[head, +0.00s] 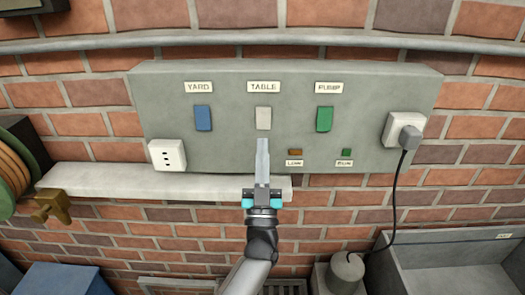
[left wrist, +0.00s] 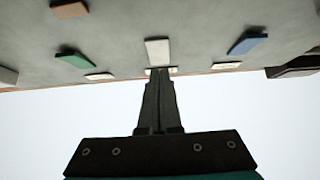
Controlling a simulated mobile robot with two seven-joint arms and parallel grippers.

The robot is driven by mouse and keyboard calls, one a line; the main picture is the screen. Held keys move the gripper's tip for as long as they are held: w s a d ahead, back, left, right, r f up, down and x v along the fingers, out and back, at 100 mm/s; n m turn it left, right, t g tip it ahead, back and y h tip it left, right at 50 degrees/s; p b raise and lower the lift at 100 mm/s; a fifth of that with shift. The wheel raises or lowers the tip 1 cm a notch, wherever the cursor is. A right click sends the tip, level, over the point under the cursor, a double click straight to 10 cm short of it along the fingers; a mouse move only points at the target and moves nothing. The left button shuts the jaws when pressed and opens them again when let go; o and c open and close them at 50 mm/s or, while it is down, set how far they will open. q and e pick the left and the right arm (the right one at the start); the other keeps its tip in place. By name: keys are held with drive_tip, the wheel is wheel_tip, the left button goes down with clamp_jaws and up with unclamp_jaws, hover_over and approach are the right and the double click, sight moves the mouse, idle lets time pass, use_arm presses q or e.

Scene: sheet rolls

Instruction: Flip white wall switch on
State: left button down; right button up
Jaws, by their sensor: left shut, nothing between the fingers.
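The white wall switch (head: 264,118) is the middle rocker on a grey panel (head: 235,155), under a label reading TABLE (head: 264,87). It also shows at the top middle of the left wrist view (left wrist: 158,51). My left gripper (head: 262,142) points up at the panel with its fingers together and empty. Its tips appear just below the white switch in the head view. In the left wrist view the closed fingertips (left wrist: 159,78) overlap the TABLE label area. I cannot tell whether they touch anything. My right gripper is not in view.
A blue switch (head: 203,118) is left of the white one and a green switch (head: 324,119) right. A plug with a black cord sits in the right socket (head: 404,128). A pale ledge (head: 150,180) runs below the panel; a hose reel (head: 15,165) is far left.

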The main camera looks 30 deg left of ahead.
use_arm(q)
drive_tip(key=w+f+b+v, duration=0.1)
drive_tip(key=b+v, duration=0.2)
drive_tip(key=v, duration=0.6)
drive_tip(key=shift+s+a+f, duration=0.15)
drive_tip(key=shift+s+f, duration=0.1)
drive_tip(key=shift+f, duration=0.15)
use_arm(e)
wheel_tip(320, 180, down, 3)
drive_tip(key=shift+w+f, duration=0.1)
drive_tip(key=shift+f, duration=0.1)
